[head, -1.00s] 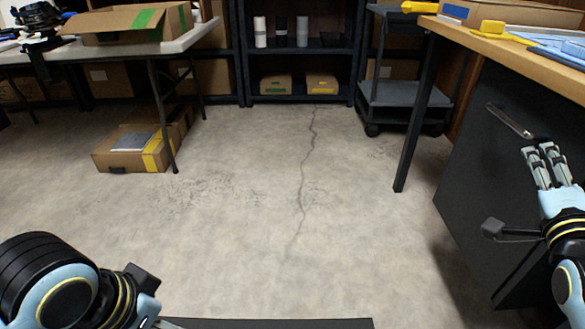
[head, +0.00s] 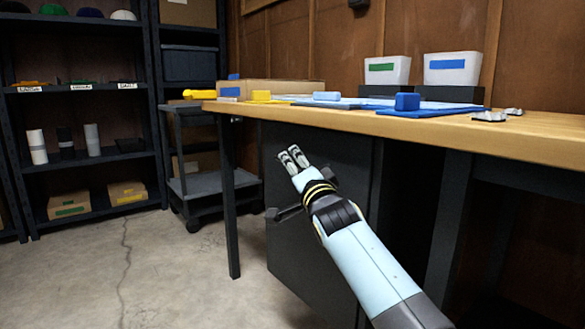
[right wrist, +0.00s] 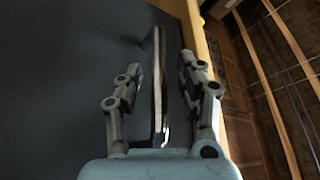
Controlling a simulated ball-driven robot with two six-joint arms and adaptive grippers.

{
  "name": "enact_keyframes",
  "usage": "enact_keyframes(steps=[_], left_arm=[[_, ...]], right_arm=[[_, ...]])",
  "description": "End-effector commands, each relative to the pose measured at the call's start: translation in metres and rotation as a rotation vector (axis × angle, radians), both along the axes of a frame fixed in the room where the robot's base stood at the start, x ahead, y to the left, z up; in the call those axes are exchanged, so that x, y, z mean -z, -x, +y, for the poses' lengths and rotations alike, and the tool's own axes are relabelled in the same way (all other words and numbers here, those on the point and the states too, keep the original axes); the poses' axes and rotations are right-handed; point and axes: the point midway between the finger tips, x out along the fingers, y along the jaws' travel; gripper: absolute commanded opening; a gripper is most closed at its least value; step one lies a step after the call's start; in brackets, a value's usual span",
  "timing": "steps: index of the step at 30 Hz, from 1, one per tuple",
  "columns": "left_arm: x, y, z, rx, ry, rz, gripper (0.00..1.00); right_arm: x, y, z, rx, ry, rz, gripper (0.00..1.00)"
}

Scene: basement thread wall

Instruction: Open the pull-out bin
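The pull-out bin (head: 292,255) has a dark grey front under the wooden workbench. Its top sits just below the bench edge, and I see no clear gap there. In the right wrist view, its metal bar handle (right wrist: 158,95) lies between the two fingers of my right gripper (right wrist: 150,85). The fingers are open, one on each side of the bar, with space showing on both sides. In the head view, my right gripper (head: 292,158) is in front of the bin's upper part, and the handle is hidden there. My left gripper is out of view.
The workbench (head: 480,133) has blue and yellow items and white bins on top. A bench leg (head: 229,210) stands left of the bin. A grey cart (head: 215,180) and dark shelves (head: 90,160) stand behind. The concrete floor (head: 175,270) at left is clear.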

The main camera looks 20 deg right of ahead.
Motion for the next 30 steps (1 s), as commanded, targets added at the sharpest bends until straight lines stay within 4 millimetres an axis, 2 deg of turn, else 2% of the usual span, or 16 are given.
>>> enact_keyframes(steps=[5,13,22,30], left_arm=[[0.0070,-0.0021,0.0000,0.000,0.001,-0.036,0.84],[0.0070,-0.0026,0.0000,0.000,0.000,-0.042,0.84],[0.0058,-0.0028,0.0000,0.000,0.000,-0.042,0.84],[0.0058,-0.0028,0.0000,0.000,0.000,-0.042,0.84]], right_arm=[[-0.0015,-0.0136,-0.0001,0.000,0.000,0.002,0.38],[-0.0030,-0.0150,-0.0002,0.001,0.000,0.001,0.38],[-0.0028,-0.0148,-0.0001,0.001,0.000,0.001,0.00],[-0.0030,-0.0147,0.0000,0.001,0.000,0.001,0.00]])
